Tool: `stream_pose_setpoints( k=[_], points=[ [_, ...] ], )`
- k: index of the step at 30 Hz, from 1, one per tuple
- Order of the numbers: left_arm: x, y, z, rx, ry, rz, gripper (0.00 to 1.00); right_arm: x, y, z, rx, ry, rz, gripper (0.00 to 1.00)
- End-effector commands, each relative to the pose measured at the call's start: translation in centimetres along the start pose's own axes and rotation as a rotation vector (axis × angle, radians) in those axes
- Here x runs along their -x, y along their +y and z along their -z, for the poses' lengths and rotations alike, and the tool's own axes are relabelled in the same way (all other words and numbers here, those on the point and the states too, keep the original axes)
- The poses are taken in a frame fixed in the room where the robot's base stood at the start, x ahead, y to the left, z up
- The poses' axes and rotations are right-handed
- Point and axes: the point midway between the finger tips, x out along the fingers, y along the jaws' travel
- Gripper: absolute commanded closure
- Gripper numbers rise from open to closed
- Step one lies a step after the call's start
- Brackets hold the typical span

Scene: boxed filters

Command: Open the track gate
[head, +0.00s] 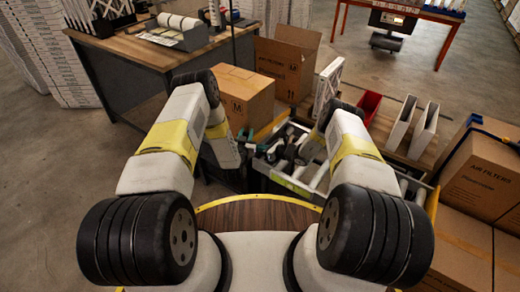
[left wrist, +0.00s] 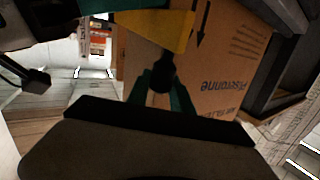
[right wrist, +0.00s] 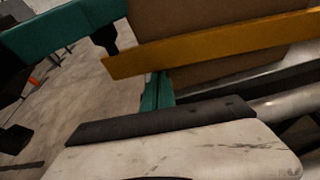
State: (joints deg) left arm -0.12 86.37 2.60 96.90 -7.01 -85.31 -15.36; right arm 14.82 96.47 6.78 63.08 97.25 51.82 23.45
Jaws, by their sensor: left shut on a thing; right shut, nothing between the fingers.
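My left gripper (left wrist: 161,96) is shut on the knob, with a teal finger on each side. In the head view, my left gripper (head: 245,134) is beside the roller track (head: 292,186). My right gripper (right wrist: 158,90) is shut and empty, just below the yellow bar. My right arm partly hides the track in the head view.
A cardboard box (head: 246,95) stands behind the track, with an open box (head: 289,62) beyond it. A red bin (head: 369,105) and white filters (head: 412,128) are right of the track. Stacked boxes (head: 485,175) crowd the far right. A workbench (head: 135,55) stands at left.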

Motion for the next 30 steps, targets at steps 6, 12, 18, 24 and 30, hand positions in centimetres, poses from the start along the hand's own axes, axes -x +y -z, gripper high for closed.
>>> stream_pose_setpoints(
  k=[6, 12, 18, 24, 30],
  points=[
    [0.1, 0.0, -0.1, 0.000, -0.003, 0.000, 1.00, 0.0, 0.0, 0.0, 0.000, 0.000, 0.000, 1.00],
    [0.1, 0.0, -0.1, 0.000, -0.004, 0.000, 1.00, 0.6, 0.0, -1.6, -0.035, -0.003, -0.011, 1.00],
    [0.2, 0.0, -0.5, 0.000, -0.012, 0.000, 1.00, 0.8, 0.0, -2.8, -0.055, -0.011, -0.021, 1.00],
    [0.3, -0.1, -0.7, 0.000, -0.015, 0.001, 0.57, 0.7, -0.1, -3.1, -0.052, -0.015, -0.019, 1.00],
    [0.1, 0.0, -0.3, 0.000, -0.008, 0.000, 0.51, 0.7, 0.0, -2.6, -0.055, -0.008, -0.020, 1.00]
  ],
)
